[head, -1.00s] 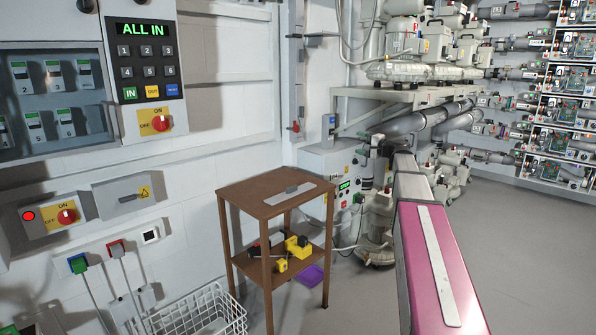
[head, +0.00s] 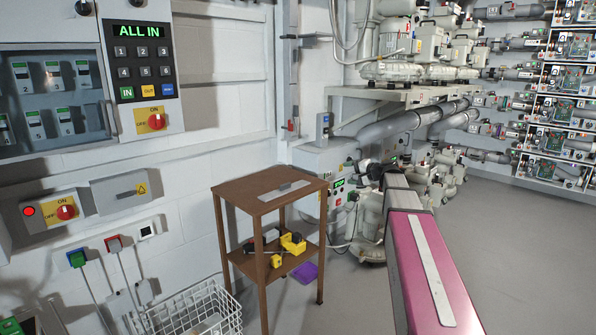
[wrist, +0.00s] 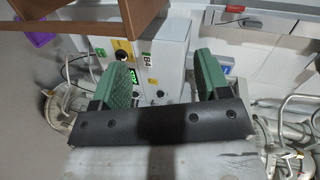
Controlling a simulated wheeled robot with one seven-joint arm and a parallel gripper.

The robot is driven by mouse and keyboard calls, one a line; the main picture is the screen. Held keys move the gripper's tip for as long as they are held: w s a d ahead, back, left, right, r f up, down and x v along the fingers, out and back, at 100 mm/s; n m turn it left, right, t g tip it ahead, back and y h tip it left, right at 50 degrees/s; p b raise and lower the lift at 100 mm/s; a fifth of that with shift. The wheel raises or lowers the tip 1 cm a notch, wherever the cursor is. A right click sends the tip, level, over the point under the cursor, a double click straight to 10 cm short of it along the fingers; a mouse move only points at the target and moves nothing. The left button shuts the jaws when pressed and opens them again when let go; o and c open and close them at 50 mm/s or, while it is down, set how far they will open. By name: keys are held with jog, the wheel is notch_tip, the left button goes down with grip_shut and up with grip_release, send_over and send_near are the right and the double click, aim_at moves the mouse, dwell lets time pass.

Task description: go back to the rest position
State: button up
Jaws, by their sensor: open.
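My gripper shows in the wrist view (wrist: 165,88) with its two green fingers spread apart and nothing between them. Beyond the fingers is a white control box (wrist: 172,50) with a "B4" label and a green display. In the head view my pink and grey arm reaches from the lower right toward the blowers. The gripper's fingers cannot be made out there at the arm's far end.
A brown wooden stand (head: 268,188) with yellow and black tools (head: 290,245) on its lower shelf is left of my arm. A purple item (head: 305,272) lies near its foot. A wire basket (head: 200,312) is at the lower left. Blowers (head: 385,65) crowd a wall shelf. The right floor is clear.

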jog(key=s+a+f+n+g+h, duration=0.2)
jog(key=s+a+f+g, duration=0.15)
jog(key=s+f, duration=0.65)
jog(key=s+f+n+g+h, duration=0.5)
jog(key=s+f+h, duration=0.3)
jog(key=s+f, duration=1.3)
jog(key=s+g, duration=0.1)
jog(key=s, duration=0.1)
jog(key=shift+s+d+f+h, duration=0.2)
jog(key=shift+s+d+h, duration=0.1)
jog(key=shift+d+h, duration=0.1)
